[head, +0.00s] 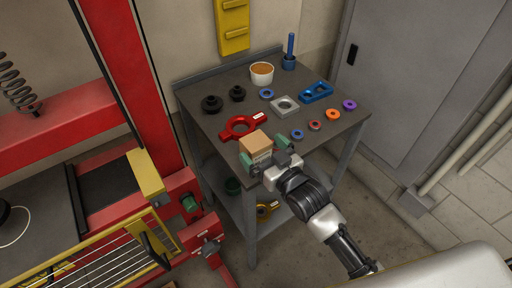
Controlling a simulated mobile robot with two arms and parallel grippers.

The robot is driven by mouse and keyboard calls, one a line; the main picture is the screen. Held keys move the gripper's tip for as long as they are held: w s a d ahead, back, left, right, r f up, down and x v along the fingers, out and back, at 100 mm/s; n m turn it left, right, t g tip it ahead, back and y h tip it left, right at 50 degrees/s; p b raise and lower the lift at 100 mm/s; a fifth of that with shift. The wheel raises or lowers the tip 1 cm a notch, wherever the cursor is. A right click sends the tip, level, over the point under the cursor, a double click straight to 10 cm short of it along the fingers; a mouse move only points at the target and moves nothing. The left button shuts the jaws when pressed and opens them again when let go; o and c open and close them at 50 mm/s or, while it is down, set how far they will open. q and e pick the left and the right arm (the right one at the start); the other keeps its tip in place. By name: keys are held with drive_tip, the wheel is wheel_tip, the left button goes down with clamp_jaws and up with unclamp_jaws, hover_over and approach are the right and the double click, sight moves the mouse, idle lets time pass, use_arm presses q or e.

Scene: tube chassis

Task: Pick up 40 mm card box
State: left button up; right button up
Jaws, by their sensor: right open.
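The card box (255,142) is a small tan cube near the front left edge of the grey table (207,130). My right gripper (264,157) is at the table's front edge, just in front of the box. Its green-tipped fingers are spread, one at the box's lower left and one to its right. The gripper hides the lower front of the box, and I cannot tell whether the fingers touch it. My left gripper is not in the head view.
Small coloured rings, a grey square block (284,106), a blue part (316,92), black knobs (212,104) and a white cup (262,74) are also on the table. A red frame (135,75) stands at left.

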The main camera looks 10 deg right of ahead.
sight(249, 135)
drive_tip(key=x, duration=0.4)
drive_tip(key=shift+s, duration=0.1)
drive_tip(key=shift+d, duration=0.1)
drive_tip(key=c, duration=1.2)
